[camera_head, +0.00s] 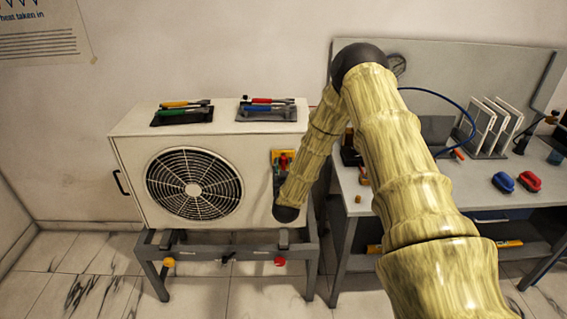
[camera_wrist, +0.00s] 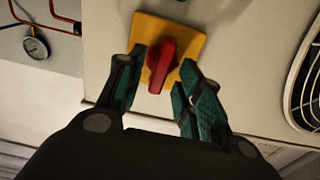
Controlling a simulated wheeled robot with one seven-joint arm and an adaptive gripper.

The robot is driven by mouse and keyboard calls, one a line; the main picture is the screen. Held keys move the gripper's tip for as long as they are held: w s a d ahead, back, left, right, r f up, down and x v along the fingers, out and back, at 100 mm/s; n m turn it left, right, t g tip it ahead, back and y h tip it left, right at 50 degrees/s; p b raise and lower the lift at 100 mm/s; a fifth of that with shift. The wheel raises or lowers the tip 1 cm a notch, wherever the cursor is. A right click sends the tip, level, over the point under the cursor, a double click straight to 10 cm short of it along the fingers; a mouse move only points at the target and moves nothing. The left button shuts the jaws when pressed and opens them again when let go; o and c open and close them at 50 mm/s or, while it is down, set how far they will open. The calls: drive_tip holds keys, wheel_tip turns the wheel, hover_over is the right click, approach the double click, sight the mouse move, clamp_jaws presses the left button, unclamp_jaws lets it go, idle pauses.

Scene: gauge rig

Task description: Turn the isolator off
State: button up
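The isolator is a red rotary handle (camera_wrist: 161,66) on a yellow plate (camera_wrist: 187,42), fixed to the white fan unit. In the wrist view the handle points roughly up and down the picture, tilted slightly. My gripper (camera_wrist: 158,72) is open, with one finger on each side of the red handle; I cannot tell whether either finger touches it. In the head view the yellow plate (camera_head: 277,155) and a bit of red show on the unit's right front, partly hidden by my gripper and arm.
The white fan unit (camera_head: 140,190) stands on a grey frame (camera_head: 155,281). Tools lie on two dark trays on its top. A workbench (camera_head: 470,185) stands at the right with white panels and red and blue items. A gauge (camera_wrist: 36,47) and copper pipes show in the wrist view.

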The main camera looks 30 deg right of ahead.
drive_tip(key=shift+w+d, duration=0.35)
drive_tip(key=shift+w, duration=0.2)
drive_tip(key=shift+c, duration=0.4)
clamp_jaws()
drive_tip(key=shift+a+n, duration=0.1)
drive_tip(key=shift+n, duration=0.3)
drive_tip(key=shift+w+a+f+n+b, duration=0.1)
drive_tip(key=shift+f+n+b, duration=0.1)
drive_tip(key=shift+n+b, duration=2.2)
drive_tip(key=shift+w+a+f+n+b, duration=0.15)
drive_tip(key=shift+n+b, duration=1.4)
drive_tip(key=shift+n, duration=1.7)
drive_tip(key=shift+s+a+f+n+b, duration=0.1)
drive_tip(key=shift+f+n+b, duration=0.1)
drive_tip(key=shift+n+b, duration=2.2)
drive_tip(key=shift+n+p, duration=0.45)
drive_tip(key=shift+n, duration=0.2)
